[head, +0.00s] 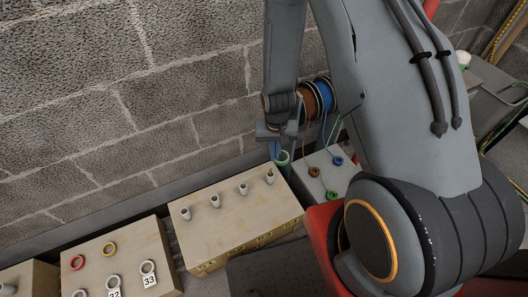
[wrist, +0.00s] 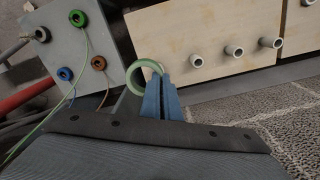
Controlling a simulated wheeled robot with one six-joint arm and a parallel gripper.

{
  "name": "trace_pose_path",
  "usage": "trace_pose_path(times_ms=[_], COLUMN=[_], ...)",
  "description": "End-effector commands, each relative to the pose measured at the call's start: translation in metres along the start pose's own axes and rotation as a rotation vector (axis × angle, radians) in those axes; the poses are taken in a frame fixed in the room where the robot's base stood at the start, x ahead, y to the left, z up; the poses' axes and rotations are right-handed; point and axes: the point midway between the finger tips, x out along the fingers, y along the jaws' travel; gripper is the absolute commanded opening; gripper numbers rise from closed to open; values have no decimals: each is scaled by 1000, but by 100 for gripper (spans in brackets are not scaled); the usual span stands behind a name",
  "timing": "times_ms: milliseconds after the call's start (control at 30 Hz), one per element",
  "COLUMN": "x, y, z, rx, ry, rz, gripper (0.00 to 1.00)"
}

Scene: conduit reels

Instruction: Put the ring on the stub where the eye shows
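My gripper (wrist: 160,96) is shut on a light green ring (wrist: 137,87). The ring stands out past the blue fingertips in the wrist view; in the head view it shows below my gripper (head: 283,152). A pale wooden block (head: 222,232) has a row of short grey stubs on its top. Small marks on the block's front are too small to read; I cannot make out an eye.
A grey box (head: 318,165) at the right carries blue, brown and green rings on cords from reels (head: 323,95). Another wooden block (head: 130,250) at the left holds rings and number tags. A stone wall stands behind the blocks.

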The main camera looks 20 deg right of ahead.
Motion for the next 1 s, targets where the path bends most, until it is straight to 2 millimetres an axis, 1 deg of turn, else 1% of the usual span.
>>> trace_pose_path(times_ms=[33,500,733,1000], x=[11,44,51,53], y=[-3,-19,-24,-25], z=[-9,-56,-68,-71], rx=[25,293,385,416], ry=[3,2,1,-1], rz=[-1,-1,0,1], gripper=[0,0,0,0])
